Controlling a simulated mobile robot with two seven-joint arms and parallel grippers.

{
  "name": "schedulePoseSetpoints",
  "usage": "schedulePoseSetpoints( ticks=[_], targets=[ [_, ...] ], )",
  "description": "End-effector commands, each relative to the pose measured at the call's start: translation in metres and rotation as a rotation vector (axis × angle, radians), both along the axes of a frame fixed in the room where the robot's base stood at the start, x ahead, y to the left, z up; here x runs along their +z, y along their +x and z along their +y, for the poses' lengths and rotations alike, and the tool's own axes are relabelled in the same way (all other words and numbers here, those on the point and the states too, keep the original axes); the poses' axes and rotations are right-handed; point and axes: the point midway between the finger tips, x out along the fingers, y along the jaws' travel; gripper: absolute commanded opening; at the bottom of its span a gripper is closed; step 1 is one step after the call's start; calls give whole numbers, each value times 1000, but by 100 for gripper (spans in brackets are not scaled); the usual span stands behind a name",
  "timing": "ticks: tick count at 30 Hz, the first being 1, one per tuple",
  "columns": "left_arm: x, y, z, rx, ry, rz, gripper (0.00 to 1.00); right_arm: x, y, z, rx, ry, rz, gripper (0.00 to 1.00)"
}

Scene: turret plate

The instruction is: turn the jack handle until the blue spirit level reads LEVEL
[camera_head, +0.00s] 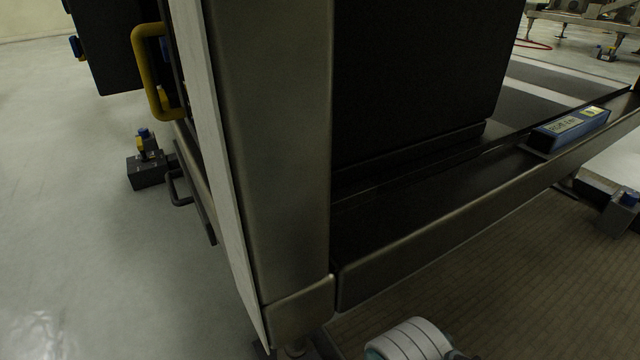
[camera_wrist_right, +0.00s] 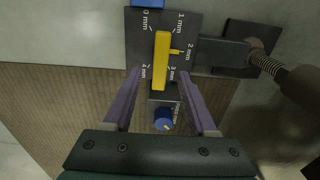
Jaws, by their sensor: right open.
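The blue spirit level (camera_head: 572,128) lies on the dark frame rail at the right of the head view. It has a pale display and a yellow patch, but its text is too small to read surely. In the right wrist view a yellow bar handle (camera_wrist_right: 161,62) stands over a dark dial plate (camera_wrist_right: 140,22) marked 0 to 4 mm. A small yellow tab on it points right, near the 2 mm mark. My right gripper (camera_wrist_right: 162,78) is open, its fingers either side of the bar's near end. I cannot tell whether they touch it. My left gripper is out of view.
A blue knob (camera_wrist_right: 164,118) shows between the fingers. A threaded rod (camera_wrist_right: 266,62) is at the right of that view. In the head view a thick metal post (camera_head: 268,150) blocks the middle.

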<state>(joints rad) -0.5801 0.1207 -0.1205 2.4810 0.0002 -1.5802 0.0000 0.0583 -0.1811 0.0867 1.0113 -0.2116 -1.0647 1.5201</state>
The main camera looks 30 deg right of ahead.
Motion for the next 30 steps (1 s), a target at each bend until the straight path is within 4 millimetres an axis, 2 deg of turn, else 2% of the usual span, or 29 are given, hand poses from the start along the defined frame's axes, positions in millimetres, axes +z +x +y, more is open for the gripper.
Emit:
schedulePoseSetpoints(
  ticks=[1,6,10,17,30],
  targets=[
    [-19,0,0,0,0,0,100,-19,0,0,1,0,0,57],
    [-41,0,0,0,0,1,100,-43,0,0,2,0,-1,57],
    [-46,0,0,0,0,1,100,-49,0,0,1,-1,0,57],
    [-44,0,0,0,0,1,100,-47,0,0,1,-1,-1,57],
    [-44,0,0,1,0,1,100,-47,0,0,1,0,0,10]
  ],
)
